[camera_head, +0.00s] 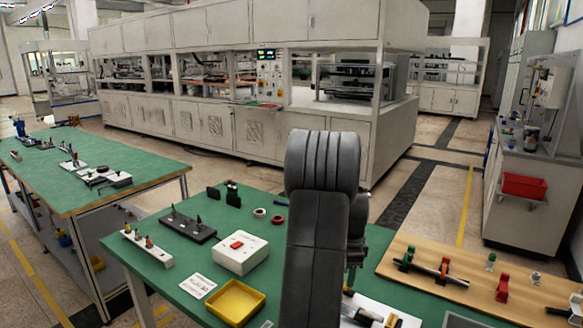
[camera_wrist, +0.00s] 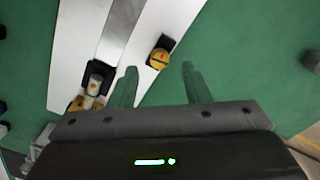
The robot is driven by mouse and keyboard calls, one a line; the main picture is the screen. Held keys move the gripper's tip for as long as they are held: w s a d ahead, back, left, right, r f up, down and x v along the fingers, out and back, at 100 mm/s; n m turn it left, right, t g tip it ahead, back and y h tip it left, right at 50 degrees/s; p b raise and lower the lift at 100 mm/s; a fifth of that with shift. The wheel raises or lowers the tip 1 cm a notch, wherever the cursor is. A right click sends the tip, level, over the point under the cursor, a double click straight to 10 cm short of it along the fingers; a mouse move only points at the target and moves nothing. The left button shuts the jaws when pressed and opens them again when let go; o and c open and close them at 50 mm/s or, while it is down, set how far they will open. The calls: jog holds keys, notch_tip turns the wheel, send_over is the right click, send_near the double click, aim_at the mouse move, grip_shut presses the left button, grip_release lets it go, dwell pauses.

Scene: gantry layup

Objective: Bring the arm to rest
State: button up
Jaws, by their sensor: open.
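My gripper (camera_wrist: 159,66) shows in the wrist view with its two greenish fingers apart and nothing between their tips. It points down over a green bench top (camera_wrist: 225,75) and a white board (camera_wrist: 75,50). A yellow round part in a black holder (camera_wrist: 159,57) lies just beyond the fingertips; I cannot tell the height gap. In the head view my dark arm rises in the middle over the front green bench (camera_head: 180,262). The gripper's fingers are hidden there behind the arm.
A white box with a red switch (camera_head: 241,254), a yellow tray (camera_head: 235,303) and a black block with pegs (camera_head: 187,225) stand left of my arm. A wooden board with clamps (camera_head: 470,280) lies to the right. A second green bench (camera_head: 140,165) stands further left.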

jog(key=shift+f, duration=1.65)
notch_tip(320, 180, up, 14)
notch_tip(320, 180, down, 14)
jog(key=shift+f, duration=0.1)
jog(key=n, duration=0.4)
jog(key=shift+n, duration=0.4)
jog(key=n, duration=1)
jog(key=shift+n+p, duration=0.3)
jog(key=shift+n, duration=2.6)
